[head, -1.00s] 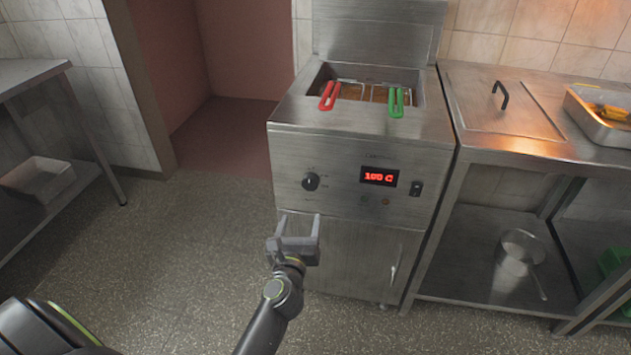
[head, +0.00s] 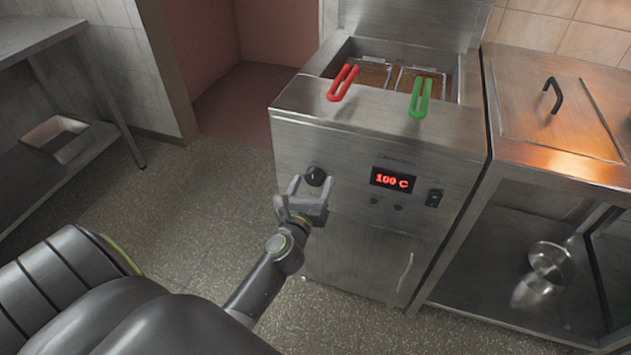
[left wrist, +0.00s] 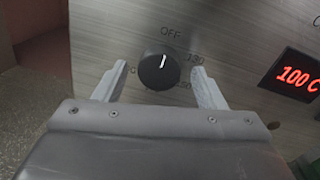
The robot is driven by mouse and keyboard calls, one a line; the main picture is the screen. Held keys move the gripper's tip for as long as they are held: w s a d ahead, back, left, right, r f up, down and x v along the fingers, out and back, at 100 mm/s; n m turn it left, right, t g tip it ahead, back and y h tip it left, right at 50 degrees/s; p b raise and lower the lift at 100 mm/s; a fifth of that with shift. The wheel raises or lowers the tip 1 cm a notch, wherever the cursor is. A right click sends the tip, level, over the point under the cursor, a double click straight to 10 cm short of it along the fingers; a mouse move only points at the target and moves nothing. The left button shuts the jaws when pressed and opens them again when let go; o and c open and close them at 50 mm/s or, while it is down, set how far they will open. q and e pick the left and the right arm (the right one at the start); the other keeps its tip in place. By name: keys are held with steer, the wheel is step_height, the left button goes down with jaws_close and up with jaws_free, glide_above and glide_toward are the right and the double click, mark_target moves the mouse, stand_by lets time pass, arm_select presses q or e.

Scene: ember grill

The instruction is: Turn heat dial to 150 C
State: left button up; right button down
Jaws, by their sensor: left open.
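The heat dial (head: 316,176) is a round black knob on the front panel of the steel fryer (head: 345,140). In the left wrist view the dial (left wrist: 159,71) has a white pointer mark facing up, near the word OFF. The red display (head: 393,180) reads 100 C; it also shows in the left wrist view (left wrist: 297,76). My left gripper (head: 310,186) is open just in front of the dial. In the left wrist view its fingers (left wrist: 158,86) stand on either side of the dial, with gaps. I cannot tell how deep they reach. My right gripper is not in view.
A black switch (head: 434,198) sits right of the display. Red (head: 343,83) and green (head: 420,97) basket handles hang over the fryer's front top edge. A steel counter (head: 560,120) adjoins on the right. The floor left of the fryer is clear.

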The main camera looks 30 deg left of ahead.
arm_select(q)
steer(key=shift+s, duration=0.1)
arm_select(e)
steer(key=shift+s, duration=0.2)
arm_select(q)
steer(key=c, duration=1)
steer(key=shift+o, duration=0.2)
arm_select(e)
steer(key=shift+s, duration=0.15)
